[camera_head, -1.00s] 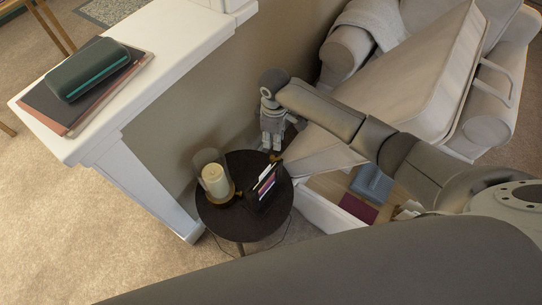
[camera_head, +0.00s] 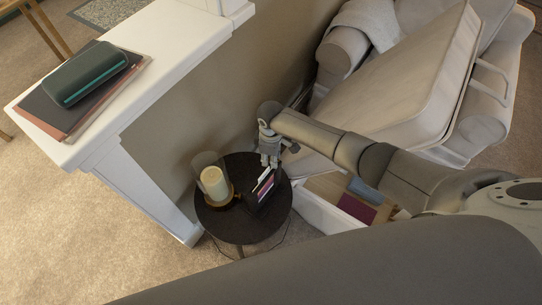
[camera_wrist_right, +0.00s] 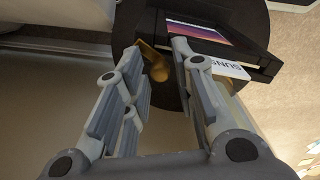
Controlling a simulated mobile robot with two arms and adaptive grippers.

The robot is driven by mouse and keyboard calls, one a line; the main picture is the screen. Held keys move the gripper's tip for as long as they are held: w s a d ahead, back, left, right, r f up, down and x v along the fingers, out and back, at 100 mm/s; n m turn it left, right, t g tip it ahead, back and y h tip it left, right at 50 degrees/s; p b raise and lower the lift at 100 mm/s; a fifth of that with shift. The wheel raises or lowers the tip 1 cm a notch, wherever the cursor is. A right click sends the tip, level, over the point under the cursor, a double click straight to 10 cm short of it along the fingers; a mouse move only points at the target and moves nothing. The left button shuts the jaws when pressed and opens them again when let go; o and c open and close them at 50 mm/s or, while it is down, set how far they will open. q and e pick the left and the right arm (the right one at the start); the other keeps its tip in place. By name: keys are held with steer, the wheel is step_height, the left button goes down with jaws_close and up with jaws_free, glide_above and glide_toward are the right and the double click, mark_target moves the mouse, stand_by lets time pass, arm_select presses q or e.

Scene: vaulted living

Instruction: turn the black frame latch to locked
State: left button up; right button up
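The black frame (camera_head: 255,199) stands tilted on the small round dark table, with a colourful picture in it; in the wrist view its black edge and picture (camera_wrist_right: 205,32) show at the top. A brass-coloured piece (camera_wrist_right: 153,62), which looks like the latch, sits at the frame's edge between my right fingers. My right gripper (camera_head: 269,163) is just above the frame's top end; in the wrist view its two fingers (camera_wrist_right: 157,55) are apart, on either side of the brass piece. I cannot tell whether they touch it. My left gripper is not in view.
A candle in a glass cover (camera_head: 213,183) stands beside the frame on the round table (camera_head: 237,229). A white ledge (camera_head: 150,112) with a green case (camera_head: 86,73) on books is at left. An armchair (camera_head: 400,90) and an open box with books (camera_head: 323,212) are at right.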

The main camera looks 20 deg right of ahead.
jaws_close()
steer(key=shift+a+r+m+p, duration=0.1)
steer(key=shift+r+m+p, duration=0.1)
steer(key=shift+m+p, duration=1)
steer(key=shift+m, duration=0.7)
steer(key=shift+f+m, duration=0.15)
steer(key=shift+m, duration=0.25)
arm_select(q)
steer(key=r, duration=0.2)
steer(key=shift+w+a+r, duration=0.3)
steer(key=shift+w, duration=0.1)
arm_select(e)
jaws_free()
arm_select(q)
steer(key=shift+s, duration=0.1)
